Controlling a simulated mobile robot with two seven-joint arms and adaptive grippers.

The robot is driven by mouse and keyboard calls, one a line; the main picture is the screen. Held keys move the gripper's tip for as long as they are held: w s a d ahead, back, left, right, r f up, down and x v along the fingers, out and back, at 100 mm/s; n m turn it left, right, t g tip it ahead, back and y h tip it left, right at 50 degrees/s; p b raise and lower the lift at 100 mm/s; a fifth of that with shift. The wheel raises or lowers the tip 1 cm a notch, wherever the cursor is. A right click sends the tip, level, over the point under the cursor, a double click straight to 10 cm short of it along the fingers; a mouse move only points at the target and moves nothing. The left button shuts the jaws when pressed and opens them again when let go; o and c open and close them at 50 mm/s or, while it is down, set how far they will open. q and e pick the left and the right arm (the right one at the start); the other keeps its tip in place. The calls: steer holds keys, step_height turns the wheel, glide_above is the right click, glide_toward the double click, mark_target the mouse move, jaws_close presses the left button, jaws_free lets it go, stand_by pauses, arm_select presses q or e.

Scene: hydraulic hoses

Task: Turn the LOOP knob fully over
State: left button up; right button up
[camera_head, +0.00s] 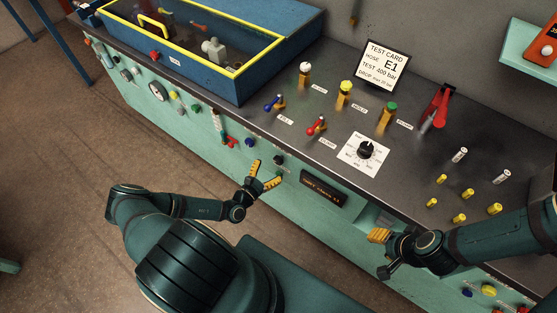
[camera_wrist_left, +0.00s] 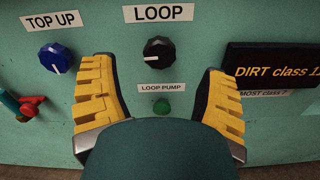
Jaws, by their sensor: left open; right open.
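In the head view the black knob (camera_head: 278,160) shows just beyond my left gripper (camera_head: 264,175). My left gripper is open, its yellow fingers apart on either side of the knob's line in the left wrist view (camera_wrist_left: 160,98), below and short of it. It holds nothing. My right gripper (camera_head: 378,237) is open near the bench front at the right; its fingers overlap in this view.
A blue TOP UP knob (camera_wrist_left: 56,58) is left of the LOOP knob. A green LOOP PUMP button (camera_wrist_left: 161,107) is below it. A dark DIRT class display (camera_wrist_left: 275,66) is at the right.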

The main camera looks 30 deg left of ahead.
mark_target(277, 162)
arm_select(q)
steer(key=w, duration=0.6)
steer(key=shift+w+d, duration=0.15)
steer(key=shift+d, duration=0.1)
steer(key=c, duration=1.2)
